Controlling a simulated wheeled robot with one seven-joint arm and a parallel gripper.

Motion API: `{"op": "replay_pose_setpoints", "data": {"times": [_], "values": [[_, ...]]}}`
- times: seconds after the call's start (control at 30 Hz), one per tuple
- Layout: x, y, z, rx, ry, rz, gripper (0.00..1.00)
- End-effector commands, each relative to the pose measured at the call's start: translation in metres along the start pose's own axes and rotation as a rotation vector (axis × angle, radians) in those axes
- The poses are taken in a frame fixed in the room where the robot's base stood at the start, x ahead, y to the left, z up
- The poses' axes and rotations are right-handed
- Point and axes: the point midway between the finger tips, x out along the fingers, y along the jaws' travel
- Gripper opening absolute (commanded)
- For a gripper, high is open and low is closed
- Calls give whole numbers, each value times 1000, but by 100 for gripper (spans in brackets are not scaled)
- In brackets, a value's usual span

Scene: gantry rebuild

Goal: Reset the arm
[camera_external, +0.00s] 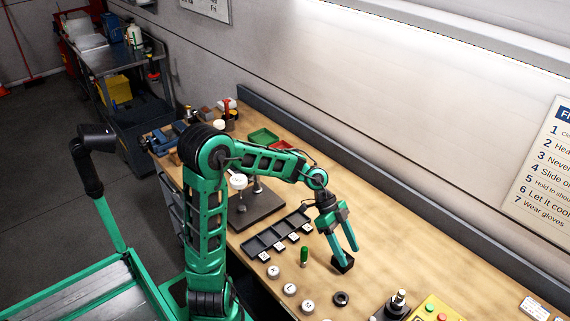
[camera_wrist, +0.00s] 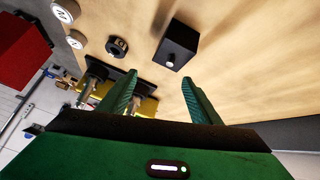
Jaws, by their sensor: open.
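My arm is green and black and reaches out over the wooden workbench (camera_external: 400,215). My gripper (camera_external: 344,256) is open, with its two green fingers apart and pointing down toward the bench. A small black block (camera_external: 343,263) stands at the fingertips in the external view. In the wrist view the same block (camera_wrist: 177,44) lies beyond the open fingers (camera_wrist: 160,88), not between them, with a light round spot on it. Nothing is held. The exact gap between fingertips and block cannot be told.
A black ring (camera_external: 341,299), white round pieces (camera_external: 290,289) and a green upright peg (camera_external: 304,256) are near the gripper. A compartment tray (camera_external: 277,235) lies left. A yellow button box (camera_external: 433,309) stands at the front. Free bench lies to the right.

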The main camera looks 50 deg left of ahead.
Motion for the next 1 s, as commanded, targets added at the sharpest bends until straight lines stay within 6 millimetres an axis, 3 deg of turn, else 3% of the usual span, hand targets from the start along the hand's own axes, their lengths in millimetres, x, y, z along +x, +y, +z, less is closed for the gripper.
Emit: {"op": "replay_pose_setpoints", "data": {"times": [0.17, 0.43, 0.7, 1.0], "values": [[-12, 8, -7, -120, -151, -111, 58], [-7, 55, 6, -286, -317, -209, 58], [1, 122, 41, -422, -451, -279, 58], [-7, 189, 90, -576, -538, -379, 58]]}}
